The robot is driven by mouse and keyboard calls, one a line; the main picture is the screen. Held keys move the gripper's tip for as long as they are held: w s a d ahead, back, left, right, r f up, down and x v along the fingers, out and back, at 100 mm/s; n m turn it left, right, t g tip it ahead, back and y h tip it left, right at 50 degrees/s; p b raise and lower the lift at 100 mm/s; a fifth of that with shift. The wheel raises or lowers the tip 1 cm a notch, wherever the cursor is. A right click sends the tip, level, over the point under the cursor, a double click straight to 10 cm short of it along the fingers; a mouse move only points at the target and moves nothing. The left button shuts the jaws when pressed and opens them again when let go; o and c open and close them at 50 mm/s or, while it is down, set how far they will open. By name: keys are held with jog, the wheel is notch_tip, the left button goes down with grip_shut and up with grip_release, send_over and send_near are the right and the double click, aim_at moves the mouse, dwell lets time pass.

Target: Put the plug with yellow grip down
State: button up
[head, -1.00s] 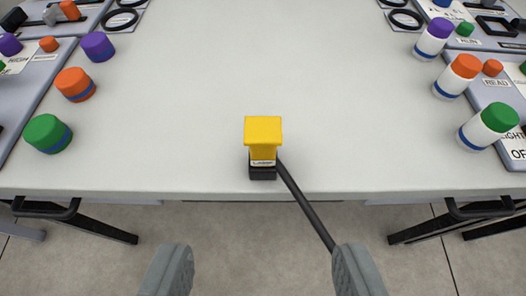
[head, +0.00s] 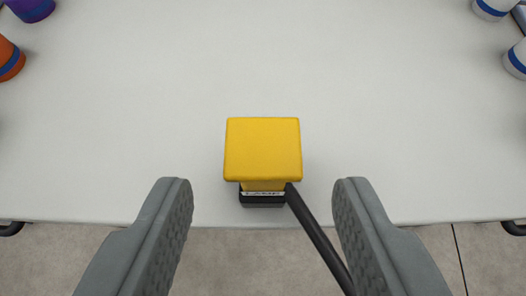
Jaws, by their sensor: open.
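The plug with yellow grip (head: 263,150) stands upright on the white table near its front edge, in the middle of the head view. Its square yellow top faces me, and its black base (head: 262,200) shows below. A black cable (head: 320,242) runs from the base toward the lower right, over the table edge. My gripper (head: 263,205) is open, with one grey finger on each side of the plug. The fingertips are apart from the plug, with white table showing between. The plug's lower sides are mostly hidden under the grip.
The white table (head: 400,120) is clear around the plug. An orange and blue cap (head: 9,60) and a purple cap (head: 30,8) are at the left edge. Two white containers with blue bands (head: 492,8) are cut off at the right. Grey floor lies below the table edge.

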aim_at(263, 154)
jog(key=shift+r+x, duration=0.25)
jog(key=shift+x, duration=2.35)
jog(key=shift+w, duration=0.1)
jog(key=shift+c, duration=0.2)
grip_shut()
